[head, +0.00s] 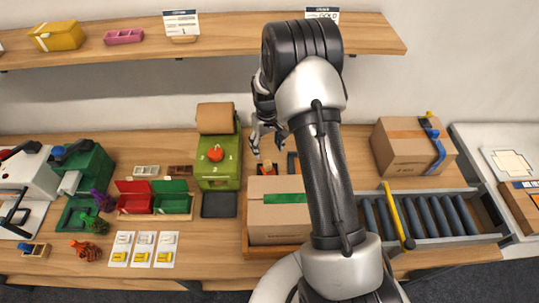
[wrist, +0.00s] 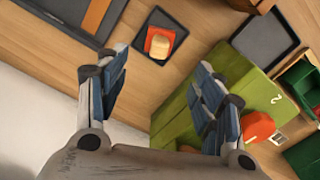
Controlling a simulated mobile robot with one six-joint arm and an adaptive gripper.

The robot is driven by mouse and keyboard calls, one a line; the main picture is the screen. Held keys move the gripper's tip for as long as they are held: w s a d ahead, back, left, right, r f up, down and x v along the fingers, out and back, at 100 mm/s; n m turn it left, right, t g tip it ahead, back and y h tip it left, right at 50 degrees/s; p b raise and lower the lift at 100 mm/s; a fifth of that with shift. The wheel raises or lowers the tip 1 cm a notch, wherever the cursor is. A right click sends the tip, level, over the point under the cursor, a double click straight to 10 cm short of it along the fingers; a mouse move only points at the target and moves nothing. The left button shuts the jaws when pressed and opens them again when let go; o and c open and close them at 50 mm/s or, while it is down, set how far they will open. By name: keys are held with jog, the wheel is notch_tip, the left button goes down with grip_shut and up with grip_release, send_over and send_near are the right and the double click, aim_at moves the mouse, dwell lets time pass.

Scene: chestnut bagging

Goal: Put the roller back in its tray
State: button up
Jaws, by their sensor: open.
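My gripper (head: 268,143) is open and empty, above the table to the right of the green machine. In the wrist view its two fingers (wrist: 162,64) stand wide apart. An orange piece with a cream top (wrist: 159,43), possibly the roller, sits on a small dark square tray (wrist: 146,22) beyond the fingertips, apart from them. It also shows in the head view (head: 268,167), below my gripper. I cannot make out a clear roller shape. A larger dark tray (wrist: 60,22) lies left of it in the wrist view, with an orange-brown strip in it.
The green machine (head: 218,171) with a red knob stands close to my gripper. An empty black tray (head: 218,205) lies in front of it. A cardboard box (head: 277,222) stands nearer me. A roller conveyor (head: 430,216) and another box (head: 405,146) are right. A shelf (head: 230,40) runs above.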

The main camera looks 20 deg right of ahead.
jog(key=s+a+r+t, duration=0.1)
jog(key=s+a+r, duration=0.15)
jog(key=r, duration=0.55)
jog(key=s+a+r, duration=0.2)
jog(key=s+r, duration=0.2)
jog(key=r, duration=0.4)
jog(key=s+a+r+t, duration=0.1)
jog(key=s+a+r, duration=0.15)
jog(key=r, duration=0.55)
jog(key=s+a+r+t, duration=0.1)
jog(key=s+a+r, duration=0.1)
jog(key=s, duration=0.9)
jog(key=s+a+r+t, duration=0.1)
jog(key=s+r, duration=0.3)
jog(key=s, duration=0.7)
jog(key=shift+a+r+t, duration=0.3)
jog(key=shift+a, duration=0.2)
